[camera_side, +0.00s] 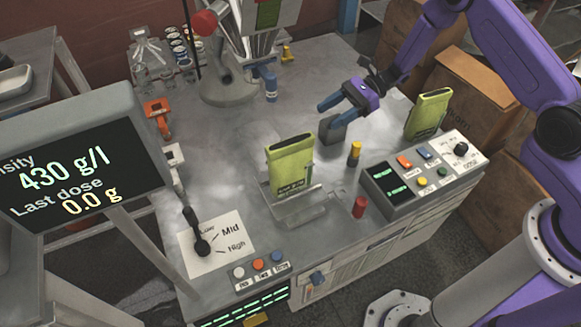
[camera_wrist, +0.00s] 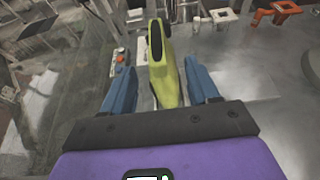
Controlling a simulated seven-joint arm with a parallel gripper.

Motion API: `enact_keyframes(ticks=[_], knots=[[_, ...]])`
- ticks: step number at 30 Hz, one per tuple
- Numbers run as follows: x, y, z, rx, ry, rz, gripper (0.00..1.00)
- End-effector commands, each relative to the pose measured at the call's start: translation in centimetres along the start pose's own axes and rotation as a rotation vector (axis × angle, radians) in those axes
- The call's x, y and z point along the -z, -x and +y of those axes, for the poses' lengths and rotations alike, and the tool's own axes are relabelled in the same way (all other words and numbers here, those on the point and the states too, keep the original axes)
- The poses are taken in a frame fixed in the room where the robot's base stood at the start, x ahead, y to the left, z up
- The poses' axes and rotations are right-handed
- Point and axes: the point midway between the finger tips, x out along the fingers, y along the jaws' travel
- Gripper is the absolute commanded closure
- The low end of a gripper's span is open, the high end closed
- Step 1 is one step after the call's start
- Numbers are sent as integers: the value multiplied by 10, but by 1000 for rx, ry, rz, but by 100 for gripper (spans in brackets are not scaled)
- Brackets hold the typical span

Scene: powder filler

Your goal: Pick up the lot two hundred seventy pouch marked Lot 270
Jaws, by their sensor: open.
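A yellow-green pouch (camera_side: 290,160) stands upright in a metal holder (camera_side: 300,208) in the middle of the bench. Its label is too small to read. A second yellow-green pouch (camera_side: 428,113) stands at the back right, its marking also unreadable. My gripper (camera_side: 341,110) is open and empty, above the bench, behind and right of the middle pouch and apart from it. In the wrist view, a yellow-green pouch (camera_wrist: 166,70) appears between the open blue fingers of my gripper (camera_wrist: 158,72); it seems to be the middle one.
A yellow-topped cylinder (camera_side: 354,153), a red cylinder (camera_side: 359,207) and a button console (camera_side: 420,175) stand to the right. A display (camera_side: 75,165) and the Mid/High lever (camera_side: 201,243) are at left. The filler base (camera_side: 228,92) is behind.

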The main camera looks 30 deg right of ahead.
Motion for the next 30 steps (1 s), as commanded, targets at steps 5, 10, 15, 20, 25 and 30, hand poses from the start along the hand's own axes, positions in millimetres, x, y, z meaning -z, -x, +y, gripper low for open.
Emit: enact_keyframes(ticks=[5, 10, 15, 20, 25, 30], knots=[[0, -35, 1, -5, 2, 1, 40], [0, -58, 1, -3, 2, 0, 40], [0, -68, 1, -2, 2, 0, 40], [2, -84, 5, -5, 1, 1, 40], [4, -108, 7, -4, 3, 1, 40], [4, -119, 7, -2, 2, 0, 40]])
